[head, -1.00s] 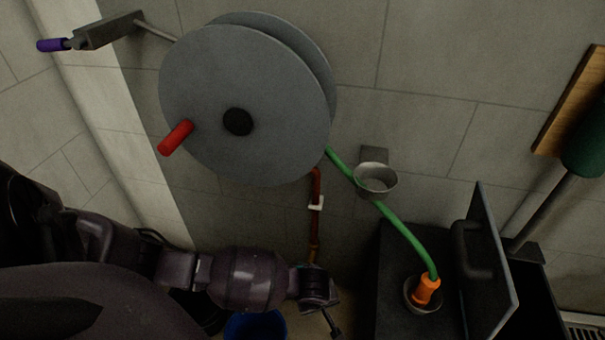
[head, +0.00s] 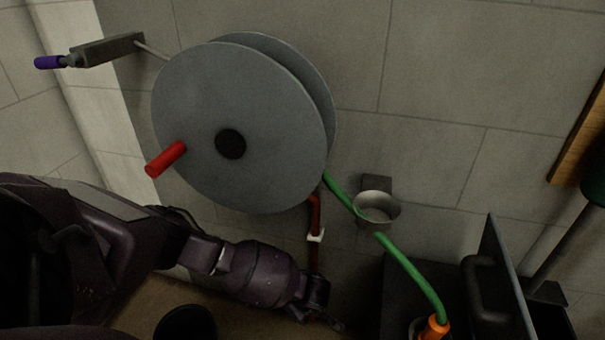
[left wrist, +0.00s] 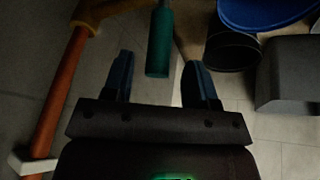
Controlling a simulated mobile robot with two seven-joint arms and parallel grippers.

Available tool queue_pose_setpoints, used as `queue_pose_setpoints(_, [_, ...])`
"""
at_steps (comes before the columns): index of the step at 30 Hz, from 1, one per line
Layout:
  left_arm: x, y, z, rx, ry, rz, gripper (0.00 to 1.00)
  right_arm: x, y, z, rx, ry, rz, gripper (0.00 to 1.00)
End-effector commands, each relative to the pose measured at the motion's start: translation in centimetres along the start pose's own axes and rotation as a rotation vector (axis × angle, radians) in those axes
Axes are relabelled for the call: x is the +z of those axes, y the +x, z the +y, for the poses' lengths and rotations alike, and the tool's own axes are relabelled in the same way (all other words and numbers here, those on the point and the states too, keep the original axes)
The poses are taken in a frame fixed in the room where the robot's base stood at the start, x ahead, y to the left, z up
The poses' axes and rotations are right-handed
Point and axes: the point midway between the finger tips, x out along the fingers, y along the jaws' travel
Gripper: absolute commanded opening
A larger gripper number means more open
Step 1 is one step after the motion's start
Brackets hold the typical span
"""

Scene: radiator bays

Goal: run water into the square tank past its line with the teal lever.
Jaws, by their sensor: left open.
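The teal lever (left wrist: 160,42) shows in the left wrist view as a teal handle hanging near the top middle. My left gripper (left wrist: 158,78) is open, with its two blue fingers on either side of the handle's lower end. I cannot tell how far beyond the fingertips the handle is, and no contact shows. In the head view my left gripper (head: 322,318) is dark and small, at the bottom near the copper pipe (head: 314,255). The lever is not distinguishable there. I cannot make out a square tank with a line in either view. My right gripper is not in view.
A large grey reel (head: 235,125) with a red handle is on the wall, above my left arm. A green hose (head: 400,258) runs to an orange nozzle (head: 434,326). A metal cup (head: 376,208) is on the wall. The left wrist view shows a blue tub (left wrist: 262,14) and grey box (left wrist: 287,75).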

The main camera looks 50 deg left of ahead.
Motion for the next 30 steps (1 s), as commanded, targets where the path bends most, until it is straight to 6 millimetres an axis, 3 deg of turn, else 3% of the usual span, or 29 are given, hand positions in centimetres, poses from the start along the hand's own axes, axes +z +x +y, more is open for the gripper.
queue_pose_setpoints(1, [0.2, 1.5, -0.5, -0.010, 0.005, 0.002, 0.53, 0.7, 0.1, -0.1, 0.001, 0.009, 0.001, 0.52])
queue_pose_setpoints(6, [0.1, 3.2, -0.3, -0.005, 0.004, 0.001, 0.53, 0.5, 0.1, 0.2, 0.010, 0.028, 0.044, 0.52])
queue_pose_setpoints(20, [-0.1, 3.8, 0.1, 0.003, 0.000, 0.000, 0.53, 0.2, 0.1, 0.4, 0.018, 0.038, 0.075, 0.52])
queue_pose_setpoints(30, [0.0, 3.9, 0.1, 0.003, 0.000, 0.000, 0.04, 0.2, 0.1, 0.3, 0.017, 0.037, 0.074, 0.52])
